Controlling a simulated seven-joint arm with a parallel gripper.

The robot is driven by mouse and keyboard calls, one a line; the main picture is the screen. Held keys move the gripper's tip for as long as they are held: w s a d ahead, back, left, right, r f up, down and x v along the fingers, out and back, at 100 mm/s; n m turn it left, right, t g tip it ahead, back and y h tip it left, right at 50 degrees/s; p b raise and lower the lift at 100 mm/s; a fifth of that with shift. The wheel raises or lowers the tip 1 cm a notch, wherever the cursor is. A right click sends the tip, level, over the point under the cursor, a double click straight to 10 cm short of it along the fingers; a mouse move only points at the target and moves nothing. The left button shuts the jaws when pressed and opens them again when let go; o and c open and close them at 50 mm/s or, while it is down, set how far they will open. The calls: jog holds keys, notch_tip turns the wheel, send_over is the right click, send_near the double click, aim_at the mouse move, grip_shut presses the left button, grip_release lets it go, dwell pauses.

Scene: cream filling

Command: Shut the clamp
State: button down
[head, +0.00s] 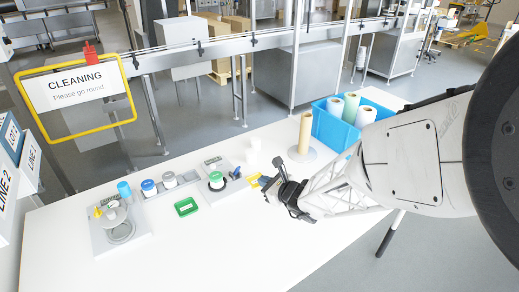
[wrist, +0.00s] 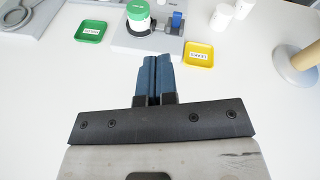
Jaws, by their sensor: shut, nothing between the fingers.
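A white jar with a green lid (head: 216,177) stands on a grey block (head: 203,192); in the wrist view the jar (wrist: 139,17) is cut off by the top edge. Right of the jar a small blue upright part (wrist: 177,20) rises from the block; it looks like part of the clamp, and it also shows in the head view (head: 236,172). Whether the clamp is open or shut is too small to tell. My gripper (wrist: 155,62) is shut and empty, in front of the block and apart from it; in the head view it is right of the block (head: 270,183).
A green tray (head: 186,207) and a yellow tray (wrist: 199,54) flank the block. White cups (wrist: 221,16) and a wooden post on a round base (wrist: 289,66) stand to the right. A blue crate of rolls (head: 335,127) is farther back. The front of the table is clear.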

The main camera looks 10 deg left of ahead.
notch_tip(320, 180, down, 7)
jog(key=w+m+t+h, duration=0.1)
jog(key=w+m+t, duration=0.1)
jog(key=m, duration=0.2)
jog(key=shift+a, duration=0.25)
jog(key=shift+w, duration=0.1)
jog(key=shift+x, duration=1.1)
send_near(239, 171)
jog(key=shift+w+a+f, duration=0.2)
jog(key=shift+a+f, duration=0.4)
jog(key=shift+f, duration=0.05)
jog(key=shift+w+a+r, duration=0.55)
jog(key=shift+w+a, duration=0.35)
jog(key=shift+w, duration=0.05)
jog(key=shift+w+a+r, duration=0.4)
jog(key=shift+w+a, duration=0.05)
